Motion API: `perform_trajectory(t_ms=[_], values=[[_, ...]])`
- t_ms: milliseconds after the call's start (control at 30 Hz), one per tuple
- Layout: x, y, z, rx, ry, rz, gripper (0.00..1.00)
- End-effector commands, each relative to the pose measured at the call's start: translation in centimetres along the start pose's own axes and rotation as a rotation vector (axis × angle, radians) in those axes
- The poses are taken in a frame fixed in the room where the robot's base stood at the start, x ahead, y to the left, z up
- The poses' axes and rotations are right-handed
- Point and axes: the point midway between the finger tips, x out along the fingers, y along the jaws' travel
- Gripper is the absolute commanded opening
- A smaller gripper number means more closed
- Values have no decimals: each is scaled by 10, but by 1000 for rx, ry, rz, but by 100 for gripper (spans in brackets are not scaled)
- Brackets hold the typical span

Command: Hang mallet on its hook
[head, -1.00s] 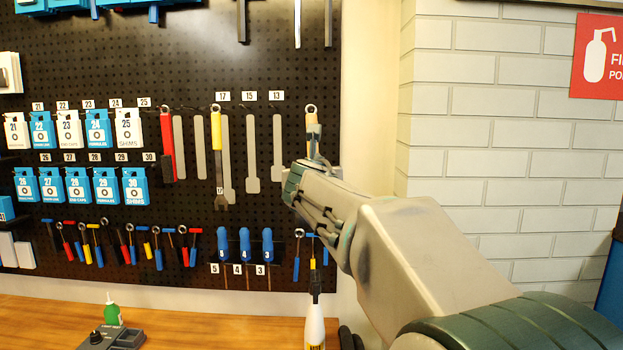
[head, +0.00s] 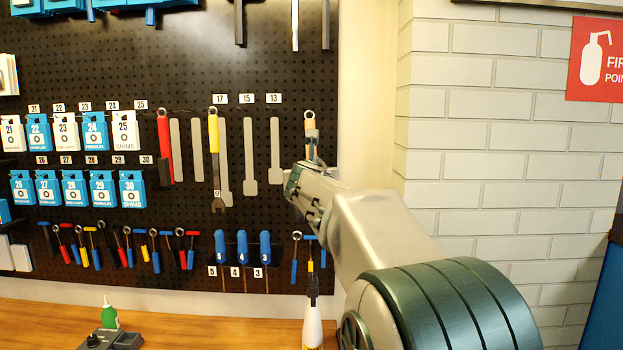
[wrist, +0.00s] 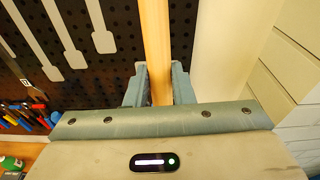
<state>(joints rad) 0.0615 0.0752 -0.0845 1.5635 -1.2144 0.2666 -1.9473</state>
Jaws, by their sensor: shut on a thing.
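The mallet (head: 310,122) shows in the head view as a light wooden handle with a ring at its top end, near the right edge of the black pegboard. In the wrist view its wooden handle (wrist: 156,45) runs upright between the fingers. My gripper (wrist: 155,85) is shut on the handle; it also shows in the head view (head: 312,150). The mallet's head is hidden behind my gripper and arm. The hook is too small to make out, and I cannot tell whether the ring is around it.
The pegboard (head: 180,85) holds grey silhouettes, a red-handled tool (head: 165,150), a yellow-handled wrench (head: 214,160), and blue screwdrivers (head: 243,247) left of my gripper. A white brick wall (head: 480,130) stands to the right. A wooden bench (head: 200,330) lies below.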

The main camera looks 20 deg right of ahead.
Motion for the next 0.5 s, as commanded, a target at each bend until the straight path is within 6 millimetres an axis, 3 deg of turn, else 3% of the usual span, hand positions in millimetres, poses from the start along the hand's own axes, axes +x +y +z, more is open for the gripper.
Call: perform_trajectory(t_ms=[500], values=[[30, 0, 4, -1, -2, 1, 0]])
